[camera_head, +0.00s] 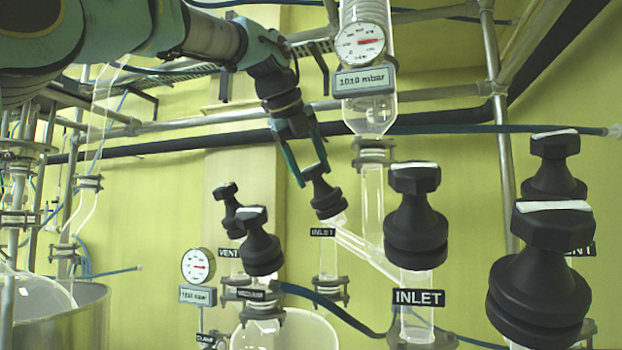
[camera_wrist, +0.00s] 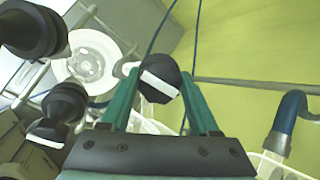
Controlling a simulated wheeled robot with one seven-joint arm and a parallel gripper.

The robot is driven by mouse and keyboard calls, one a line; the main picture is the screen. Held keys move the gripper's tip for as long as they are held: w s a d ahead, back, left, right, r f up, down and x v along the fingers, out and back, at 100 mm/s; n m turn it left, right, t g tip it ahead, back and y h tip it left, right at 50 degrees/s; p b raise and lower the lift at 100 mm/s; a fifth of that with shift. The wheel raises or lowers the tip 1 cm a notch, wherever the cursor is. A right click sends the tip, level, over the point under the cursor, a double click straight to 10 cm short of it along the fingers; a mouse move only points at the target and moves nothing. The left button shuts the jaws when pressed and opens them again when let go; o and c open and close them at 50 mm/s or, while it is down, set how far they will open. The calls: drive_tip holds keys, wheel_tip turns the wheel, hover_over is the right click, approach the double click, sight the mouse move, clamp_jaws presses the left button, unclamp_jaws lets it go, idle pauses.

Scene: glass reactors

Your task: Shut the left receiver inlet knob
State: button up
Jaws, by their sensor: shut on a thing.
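The left receiver inlet knob (camera_head: 324,193) is black, with a white bar on its top, and stands above a small INLET label (camera_head: 322,232) in the head view. My gripper (camera_head: 305,172) comes down from above with its two green fingers on either side of the knob's top. In the wrist view the knob (camera_wrist: 163,82) sits between the fingertips, its white bar slanting slightly down to the right. My gripper is shut on this knob. The knob's lower part is hidden in the wrist view.
A larger black knob (camera_head: 416,215) with an INLET label stands to the right. Two black knobs (camera_head: 259,243) stand close on the left, by VENT and another label. More large knobs (camera_head: 541,270) are at far right. A gauge (camera_head: 361,45) and glass column hang above.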

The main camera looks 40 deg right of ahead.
drive_tip(key=shift+m+b, duration=0.4)
drive_tip(key=shift+m, duration=0.2)
drive_tip(key=o, duration=1.4)
drive_tip(key=shift+a+r, duration=0.1)
drive_tip(key=b+v, duration=0.1)
drive_tip(key=v, duration=0.9)
drive_tip(key=shift+a+r, duration=0.1)
drive_tip(key=shift+a, duration=0.25)
